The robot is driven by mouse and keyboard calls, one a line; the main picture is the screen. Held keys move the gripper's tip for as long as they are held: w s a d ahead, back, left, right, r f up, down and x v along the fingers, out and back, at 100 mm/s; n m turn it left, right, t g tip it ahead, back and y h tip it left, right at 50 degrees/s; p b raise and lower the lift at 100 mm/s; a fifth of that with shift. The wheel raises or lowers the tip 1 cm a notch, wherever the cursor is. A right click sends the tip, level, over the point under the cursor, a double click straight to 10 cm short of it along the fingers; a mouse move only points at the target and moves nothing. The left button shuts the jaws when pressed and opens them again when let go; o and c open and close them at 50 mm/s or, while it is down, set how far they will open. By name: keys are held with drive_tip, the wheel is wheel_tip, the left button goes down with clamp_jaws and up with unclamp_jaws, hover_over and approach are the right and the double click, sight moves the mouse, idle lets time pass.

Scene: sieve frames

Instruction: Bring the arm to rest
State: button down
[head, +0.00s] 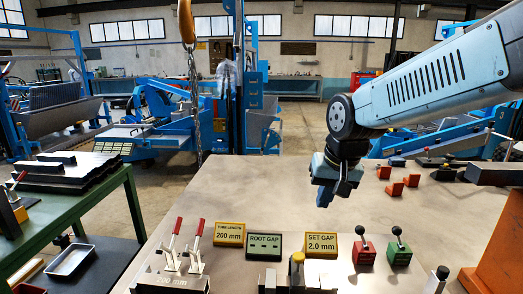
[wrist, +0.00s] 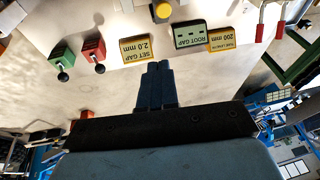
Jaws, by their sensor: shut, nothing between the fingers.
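My blue arm (head: 435,80) reaches in from the upper right of the head view. My gripper (head: 343,190) points down and hangs above the grey table (head: 290,180), behind the signs. In the wrist view my gripper (wrist: 157,68) has its two dark fingers together, with nothing between them. The fingertips appear just short of the yellow "SET GAP 2.0 mm" sign (wrist: 136,48) and the green "ROOT GAP" sign (wrist: 190,36) in that view. I cannot tell the exact height over the table.
Red (head: 364,250) and green (head: 399,250) lever blocks stand right of the signs. A red-handled clamp fixture (head: 183,260) is at front left. Red blocks (head: 394,188) lie at the right back. A chain hook (head: 187,22) hangs beyond the table. The table's left back is clear.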

drive_tip(key=s+d+r+t+h, duration=0.1)
drive_tip(key=s+d+r, duration=0.3)
drive_tip(key=s+d, duration=0.5)
drive_tip(key=shift+s+d+r+t, duration=0.25)
drive_tip(key=shift+s+r+t, duration=0.1)
drive_tip(key=shift+s+t, duration=0.15)
drive_tip(key=shift+w+d, duration=0.1)
